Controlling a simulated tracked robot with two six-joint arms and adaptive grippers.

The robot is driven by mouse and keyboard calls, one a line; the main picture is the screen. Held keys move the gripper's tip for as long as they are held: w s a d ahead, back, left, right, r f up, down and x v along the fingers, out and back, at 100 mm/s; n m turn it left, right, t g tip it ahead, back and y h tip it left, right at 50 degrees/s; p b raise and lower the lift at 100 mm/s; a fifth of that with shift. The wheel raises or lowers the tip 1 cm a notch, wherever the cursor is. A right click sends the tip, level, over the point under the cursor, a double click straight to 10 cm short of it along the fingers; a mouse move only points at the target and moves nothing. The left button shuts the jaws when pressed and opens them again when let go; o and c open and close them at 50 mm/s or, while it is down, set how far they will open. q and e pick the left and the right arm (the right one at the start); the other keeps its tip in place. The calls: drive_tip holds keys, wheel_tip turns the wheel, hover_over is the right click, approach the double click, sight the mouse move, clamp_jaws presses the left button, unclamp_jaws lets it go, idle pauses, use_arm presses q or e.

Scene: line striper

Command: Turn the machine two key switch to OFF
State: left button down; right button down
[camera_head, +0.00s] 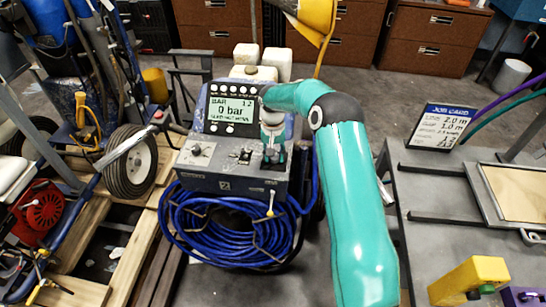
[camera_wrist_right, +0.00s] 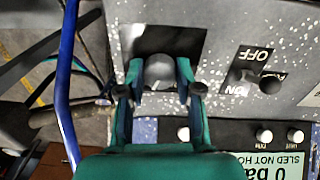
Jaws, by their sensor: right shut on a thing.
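Machine two (camera_head: 228,185), with a "2" on its grey front, stands in the middle of the head view. My right gripper (camera_head: 272,152) reaches down to the right part of its control panel. In the right wrist view my right gripper (camera_wrist_right: 158,78) is shut on a round grey knob (camera_wrist_right: 159,70) over a dark square plate. An ON/OFF switch (camera_wrist_right: 268,82) with a dark knob sits beside it, apart from the fingers. It also shows left of the gripper in the head view (camera_head: 245,155). I cannot tell which knob is the key switch. My left gripper is not in view.
A lit display (camera_head: 230,108) reads 0 bar. A coiled blue hose (camera_head: 215,230) hangs on the machine's front. A grey table (camera_head: 430,215) with a job card (camera_head: 437,125) stands right. A wheeled machine with a black tyre (camera_head: 130,165) is left.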

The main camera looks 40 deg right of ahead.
drive_tip(key=n+b, duration=0.1)
drive_tip(key=n, duration=0.1)
drive_tip(key=shift+n, duration=0.3)
drive_tip(key=n, duration=0.2)
drive_tip(key=shift+n+b, duration=0.3)
drive_tip(key=shift+b, duration=0.1)
drive_tip(key=n, duration=0.5)
drive_tip(key=shift+t+b, duration=0.3)
drive_tip(key=shift+w+r, duration=0.1)
drive_tip(key=c, duration=0.8)
unclamp_jaws()
drive_tip(key=shift+o, duration=0.2)
drive_tip(key=shift+r, duration=0.45)
wheel_tip(320, 180, up, 11)
drive_tip(key=shift+a, duration=0.2)
